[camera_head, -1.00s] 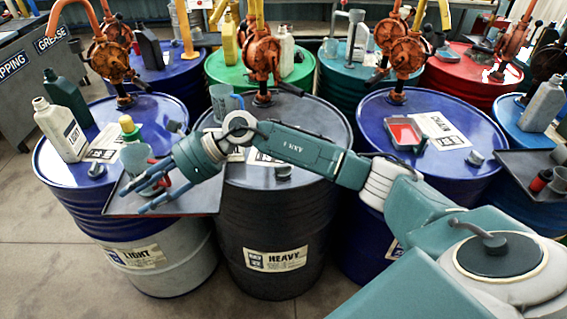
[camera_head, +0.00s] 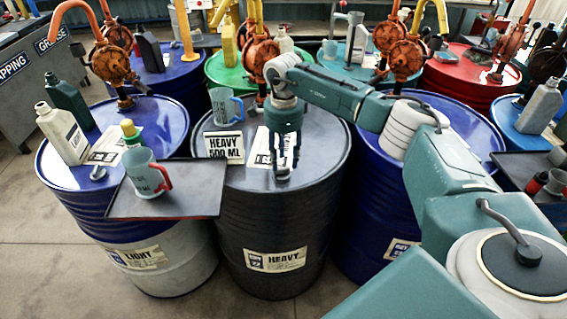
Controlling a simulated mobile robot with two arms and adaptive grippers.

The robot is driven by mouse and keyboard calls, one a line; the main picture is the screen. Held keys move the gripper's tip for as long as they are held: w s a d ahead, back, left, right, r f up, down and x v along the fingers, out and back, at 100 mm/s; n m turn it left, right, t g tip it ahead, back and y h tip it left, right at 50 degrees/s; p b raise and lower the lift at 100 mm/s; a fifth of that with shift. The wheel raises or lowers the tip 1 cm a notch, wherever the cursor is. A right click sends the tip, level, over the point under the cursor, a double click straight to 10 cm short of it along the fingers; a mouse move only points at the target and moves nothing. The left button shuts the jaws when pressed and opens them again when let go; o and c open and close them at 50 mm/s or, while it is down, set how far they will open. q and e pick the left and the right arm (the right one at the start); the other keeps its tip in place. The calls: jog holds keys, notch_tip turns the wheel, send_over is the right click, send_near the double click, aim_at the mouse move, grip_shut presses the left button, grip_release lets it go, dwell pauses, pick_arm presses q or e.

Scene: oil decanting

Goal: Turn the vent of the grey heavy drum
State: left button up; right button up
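The grey heavy drum (camera_head: 275,215) stands in the middle of the front row, with a HEAVY label on its side. Its vent (camera_head: 282,174) is a small grey cap near the front of the lid. My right gripper (camera_head: 284,165) points straight down over the vent, with its fingertips at the cap. The fingers partly hide the vent, and I cannot tell whether they close on it or only stand around it. My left gripper is not in view.
A HEAVY 500 ML card (camera_head: 224,147) and a clear jug (camera_head: 226,106) stand on the heavy drum's lid. A jug with a red handle (camera_head: 146,176) stands on a dark tray (camera_head: 195,190) at left. Orange pumps (camera_head: 112,62) rise behind.

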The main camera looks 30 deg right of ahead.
aim_at(283, 169)
jog(key=shift+f+p, duration=0.3)
jog(key=shift+f, duration=1.55)
grip_shut()
